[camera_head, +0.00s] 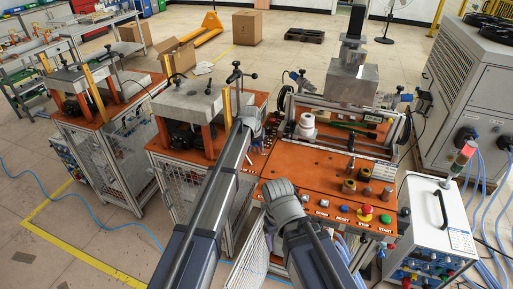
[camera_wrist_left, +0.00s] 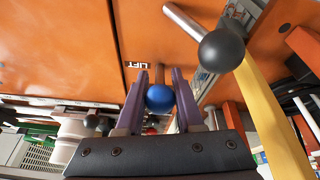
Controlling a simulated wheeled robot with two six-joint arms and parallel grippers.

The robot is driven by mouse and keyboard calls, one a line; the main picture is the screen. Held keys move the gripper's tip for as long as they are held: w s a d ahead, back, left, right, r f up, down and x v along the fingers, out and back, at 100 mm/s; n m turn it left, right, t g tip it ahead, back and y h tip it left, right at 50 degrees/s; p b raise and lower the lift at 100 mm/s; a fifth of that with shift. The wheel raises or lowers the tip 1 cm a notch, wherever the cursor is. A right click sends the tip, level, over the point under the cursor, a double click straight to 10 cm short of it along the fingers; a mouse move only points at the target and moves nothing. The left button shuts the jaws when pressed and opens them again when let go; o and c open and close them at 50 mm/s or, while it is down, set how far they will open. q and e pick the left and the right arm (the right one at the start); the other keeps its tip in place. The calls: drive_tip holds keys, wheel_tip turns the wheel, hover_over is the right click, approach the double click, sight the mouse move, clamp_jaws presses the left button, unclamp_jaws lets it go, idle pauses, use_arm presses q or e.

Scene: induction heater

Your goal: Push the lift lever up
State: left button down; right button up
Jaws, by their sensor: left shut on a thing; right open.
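The lift lever's blue ball knob (camera_wrist_left: 160,98) is in the left wrist view, just below the white LIFT label (camera_wrist_left: 138,65) on an orange panel. The two purple fingers of my left gripper (camera_wrist_left: 158,102) stand on either side of the knob and are shut on it. In the head view my left gripper (camera_head: 255,128) is at the edge between the orange benches, and the lever there is hidden by my wrist. My right gripper (camera_head: 283,195) is lower, over the front of the orange control panel. It is open and empty, though its fingers are hard to see.
A black ball on a silver rod (camera_wrist_left: 222,50) and a yellow post (camera_wrist_left: 268,120) are close to my left gripper's right. In the head view, buttons and a red emergency stop (camera_head: 365,209) line the control panel (camera_head: 300,170). A white control box (camera_head: 440,215) stands at right.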

use_arm(q)
drive_tip(key=shift+w+d+r+g+p, duration=0.15)
drive_tip(key=shift+w+r+g+p, duration=0.15)
drive_tip(key=shift+w+g+p, duration=0.15)
drive_tip(key=shift+w+g+y, duration=0.3)
drive_tip(key=shift+w+g, duration=0.05)
drive_tip(key=shift+g, duration=0.1)
drive_tip(key=shift+w+d+f+g+y, duration=0.15)
drive_tip(key=shift+w+g+y, duration=0.2)
drive_tip(key=shift+g, duration=1.25)
drive_tip(key=shift+s+y, duration=0.1)
drive_tip(key=shift+y, duration=0.15)
drive_tip(key=c, duration=0.6)
unclamp_jaws()
